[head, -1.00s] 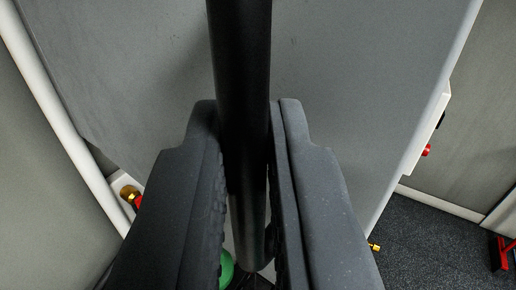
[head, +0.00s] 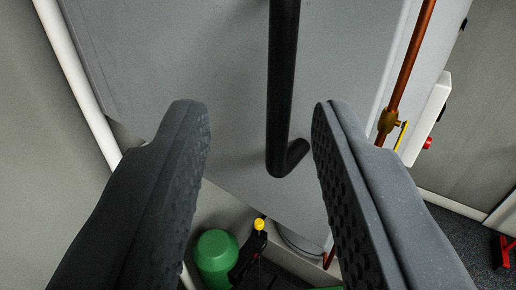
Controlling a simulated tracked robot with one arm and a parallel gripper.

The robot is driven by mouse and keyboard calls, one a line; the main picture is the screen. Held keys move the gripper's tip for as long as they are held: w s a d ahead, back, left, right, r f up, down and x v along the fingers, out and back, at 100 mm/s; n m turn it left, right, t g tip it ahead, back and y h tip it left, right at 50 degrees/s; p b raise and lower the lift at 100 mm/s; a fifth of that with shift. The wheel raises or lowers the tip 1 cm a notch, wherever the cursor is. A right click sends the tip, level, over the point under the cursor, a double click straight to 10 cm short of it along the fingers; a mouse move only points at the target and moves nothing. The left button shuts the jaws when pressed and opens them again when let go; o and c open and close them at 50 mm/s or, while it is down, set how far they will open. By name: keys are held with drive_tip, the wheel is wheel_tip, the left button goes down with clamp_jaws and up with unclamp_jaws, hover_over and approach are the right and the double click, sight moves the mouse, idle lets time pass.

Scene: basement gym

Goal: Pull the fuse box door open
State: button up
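The fuse box door is a large grey panel (head: 225,60) filling the upper middle of the head view. Its black bar handle (head: 284,80) runs down from the top edge of the picture and bends at its lower end towards the panel. My gripper (head: 260,108) is open and empty, its two dark fingers wide apart. The handle shows in the gap between the fingertips, nearer the right one, with no clear contact. I cannot tell how far the door stands open; the handle's upper end is out of view.
A white pipe (head: 80,85) runs along the left. A copper pipe (head: 408,65) with a brass fitting is at the right, near a white box (head: 428,118) with a red knob. A green container (head: 216,258) and a yellow-topped item (head: 259,225) stand below. Dark floor lies lower right.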

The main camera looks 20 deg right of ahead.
drive_tip(key=b+v, duration=0.2)
drive_tip(key=v, duration=0.6)
drive_tip(key=shift+s, duration=0.35)
